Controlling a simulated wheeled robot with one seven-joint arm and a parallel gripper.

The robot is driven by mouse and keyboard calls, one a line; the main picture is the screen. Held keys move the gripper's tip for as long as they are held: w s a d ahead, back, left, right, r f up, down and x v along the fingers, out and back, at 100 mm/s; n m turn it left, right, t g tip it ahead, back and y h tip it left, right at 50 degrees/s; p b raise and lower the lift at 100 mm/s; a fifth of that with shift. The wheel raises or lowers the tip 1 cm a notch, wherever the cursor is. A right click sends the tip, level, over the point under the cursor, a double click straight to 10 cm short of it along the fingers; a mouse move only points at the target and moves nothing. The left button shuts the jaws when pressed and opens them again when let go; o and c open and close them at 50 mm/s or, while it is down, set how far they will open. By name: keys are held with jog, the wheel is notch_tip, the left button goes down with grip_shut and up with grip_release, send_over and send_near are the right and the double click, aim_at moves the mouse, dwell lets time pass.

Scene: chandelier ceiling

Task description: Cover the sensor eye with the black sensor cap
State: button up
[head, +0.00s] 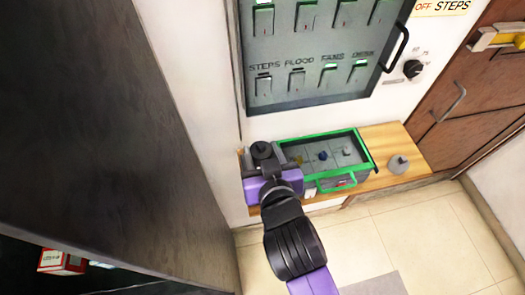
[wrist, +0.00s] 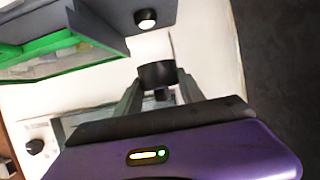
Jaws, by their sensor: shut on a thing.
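My gripper (head: 264,165) is shut on a black round cap (head: 262,150) and holds it above the left end of the wooden ledge. In the wrist view the cap (wrist: 157,75) sits between the two fingertips. A round dark fitting with a pale, bright centre (wrist: 146,18), which looks like the sensor eye, shows beyond the cap at the top of the wrist view. The cap is apart from it in the picture. I cannot clearly make out this fitting in the head view, where the cap and gripper cover that area.
A green-rimmed grey tray (head: 366,155) with small items stands right of my gripper on the wooden ledge (head: 392,136). A grey knobbed object (head: 398,162) sits farther right. A switch panel (head: 310,88) is on the wall above. A dark panel (head: 165,130) fills the left.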

jog(key=shift+f+b, duration=2.45)
jog(key=shift+f, duration=0.4)
jog(key=shift+f, duration=0.55)
jog(key=o, duration=1)
jog(key=shift+o, duration=0.2)
jog(key=p+v, duration=0.3)
jog(key=v, duration=0.8)
jog(key=shift+p, duration=0.35)
jog(key=shift+d, duration=0.1)
